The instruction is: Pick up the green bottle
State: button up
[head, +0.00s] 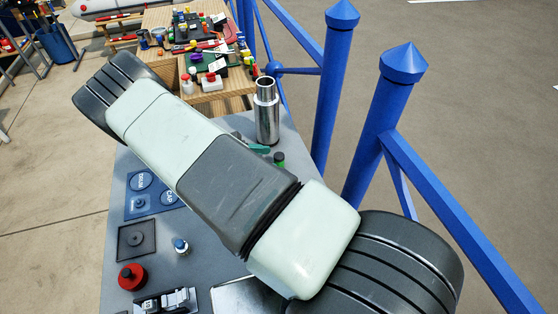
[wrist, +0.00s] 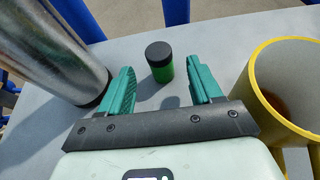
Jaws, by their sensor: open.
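The green bottle (wrist: 162,69) stands upright on the grey table in the wrist view. It is small, with a black cap and a green body. My gripper (wrist: 165,86) is open, with its two green fingers apart and the bottle showing between and just beyond their tips. I cannot tell whether either finger touches it. In the head view the bottle (head: 279,159) is partly seen beside my arm, which hides much of the table. A green fingertip (head: 259,148) shows to the left of it.
A tall steel flask (head: 266,112) stands close to the left finger, also in the wrist view (wrist: 52,50). A yellow cup (wrist: 291,85) stands at the right there. Blue railing posts (head: 390,110) edge the table. A red knob (head: 132,277) and small fittings lie nearer.

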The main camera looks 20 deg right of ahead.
aim_at(279, 160)
jog(key=x, duration=0.5)
jog(key=shift+f, duration=0.25)
jog(key=shift+r, duration=0.1)
jog(key=c, duration=1)
